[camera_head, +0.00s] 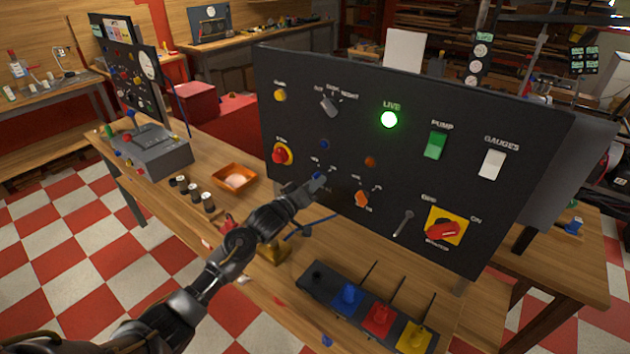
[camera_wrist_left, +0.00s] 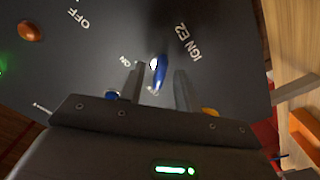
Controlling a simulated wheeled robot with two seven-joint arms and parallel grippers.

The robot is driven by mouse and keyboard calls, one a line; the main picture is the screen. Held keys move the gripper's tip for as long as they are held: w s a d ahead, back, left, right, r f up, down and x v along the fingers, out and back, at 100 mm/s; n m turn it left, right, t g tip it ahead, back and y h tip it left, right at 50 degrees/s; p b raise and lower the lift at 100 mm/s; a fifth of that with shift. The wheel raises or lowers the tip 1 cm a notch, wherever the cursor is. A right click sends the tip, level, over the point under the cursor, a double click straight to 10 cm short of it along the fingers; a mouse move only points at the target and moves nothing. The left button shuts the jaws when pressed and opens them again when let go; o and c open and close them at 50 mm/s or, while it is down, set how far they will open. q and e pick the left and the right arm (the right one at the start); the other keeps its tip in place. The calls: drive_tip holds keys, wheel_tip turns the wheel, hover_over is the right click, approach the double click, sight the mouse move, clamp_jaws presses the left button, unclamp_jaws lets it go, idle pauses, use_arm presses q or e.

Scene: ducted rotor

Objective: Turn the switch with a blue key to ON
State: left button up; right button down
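The blue key (camera_head: 318,177) sits in a switch low on the black upright panel, left of an orange key (camera_head: 362,199). My left gripper (camera_head: 308,187) is at this switch and hides part of it in the head view. In the left wrist view the blue key (camera_wrist_left: 159,72) shows between the two open fingertips (camera_wrist_left: 160,82), with a gap on each side. The label "IGN E2" reads to its right and "ON" to its left. Which mark the key points to is hard to tell. My right gripper is not in view.
The panel (camera_head: 400,100) also carries a lit green LIVE lamp (camera_head: 389,119), a red stop button (camera_head: 282,154), and a red rotary switch (camera_head: 442,230) on yellow. A tray of coloured pieces (camera_head: 320,280) lies on the bench below. An orange bin (camera_head: 234,178) stands left of my arm.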

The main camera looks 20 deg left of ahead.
use_arm(q)
drive_tip(key=shift+w+d, duration=0.15)
drive_tip(key=shift+w, duration=0.3)
clamp_jaws()
drive_tip(key=shift+m+b, duration=1.7)
drive_tip(key=shift+m, duration=6.2)
